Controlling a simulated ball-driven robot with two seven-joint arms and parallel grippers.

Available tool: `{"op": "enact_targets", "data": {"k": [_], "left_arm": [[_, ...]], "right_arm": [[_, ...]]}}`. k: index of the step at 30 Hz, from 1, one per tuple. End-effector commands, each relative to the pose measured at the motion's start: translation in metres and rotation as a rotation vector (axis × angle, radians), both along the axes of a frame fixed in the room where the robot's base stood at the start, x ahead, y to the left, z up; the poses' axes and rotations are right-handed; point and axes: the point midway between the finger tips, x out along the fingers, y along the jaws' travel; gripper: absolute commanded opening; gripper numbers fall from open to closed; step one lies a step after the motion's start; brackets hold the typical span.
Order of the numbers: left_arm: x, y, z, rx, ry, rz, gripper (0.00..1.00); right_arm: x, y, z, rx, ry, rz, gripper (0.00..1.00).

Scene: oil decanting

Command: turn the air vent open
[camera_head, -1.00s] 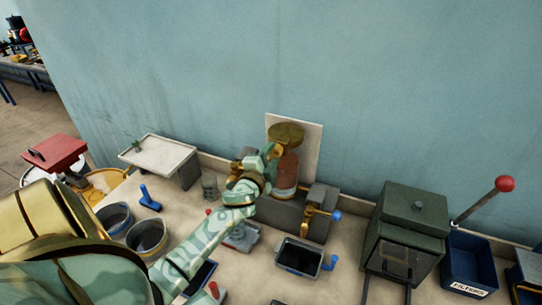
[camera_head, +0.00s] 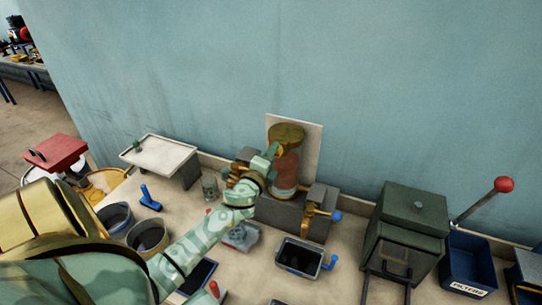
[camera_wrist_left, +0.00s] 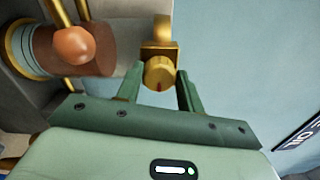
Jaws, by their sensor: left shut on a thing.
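The air vent is a small brass knob (camera_wrist_left: 159,72) with a dark red mark, in front of a square brass block. In the left wrist view it sits between the two green fingers of my left gripper (camera_wrist_left: 158,84), which is shut on it. In the head view my left gripper (camera_head: 271,153) is at the upper part of the copper-coloured vessel (camera_head: 287,172) with its round brass top (camera_head: 286,134). The gripper and wrist hide the vent there. My right gripper is not in view.
Brass taps (camera_head: 311,212) with a blue handle are right of the vessel. A dark tray (camera_head: 299,257) stands in front. A glass jar (camera_head: 210,187) and two buckets (camera_head: 148,236) are left. A dark green box (camera_head: 408,215) and blue filter bin (camera_head: 470,262) are right.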

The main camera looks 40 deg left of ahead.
Motion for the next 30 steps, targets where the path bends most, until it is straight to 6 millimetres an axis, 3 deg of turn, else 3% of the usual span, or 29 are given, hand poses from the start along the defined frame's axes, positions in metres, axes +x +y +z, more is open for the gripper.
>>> {"op": "enact_targets", "data": {"k": [10,11,13,23,26,30], "left_arm": [[0.000,-0.001,-0.002,0.004,0.005,-0.001,0.15],[0.000,-0.001,-0.002,0.004,0.005,-0.001,0.43],[0.000,-0.001,-0.002,0.003,0.004,0.000,0.59],[-0.003,-0.001,-0.001,0.003,0.002,-0.001,0.59],[-0.014,-0.005,-0.002,0.001,0.003,-0.001,0.59],[-0.045,-0.015,-0.004,0.001,0.005,-0.002,0.59]], "right_arm": [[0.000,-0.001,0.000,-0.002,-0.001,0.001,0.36],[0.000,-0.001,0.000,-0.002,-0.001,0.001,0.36],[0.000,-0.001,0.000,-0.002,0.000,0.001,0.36],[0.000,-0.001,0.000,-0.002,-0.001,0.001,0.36],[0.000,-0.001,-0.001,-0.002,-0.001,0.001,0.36],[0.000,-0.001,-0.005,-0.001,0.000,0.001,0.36]]}}
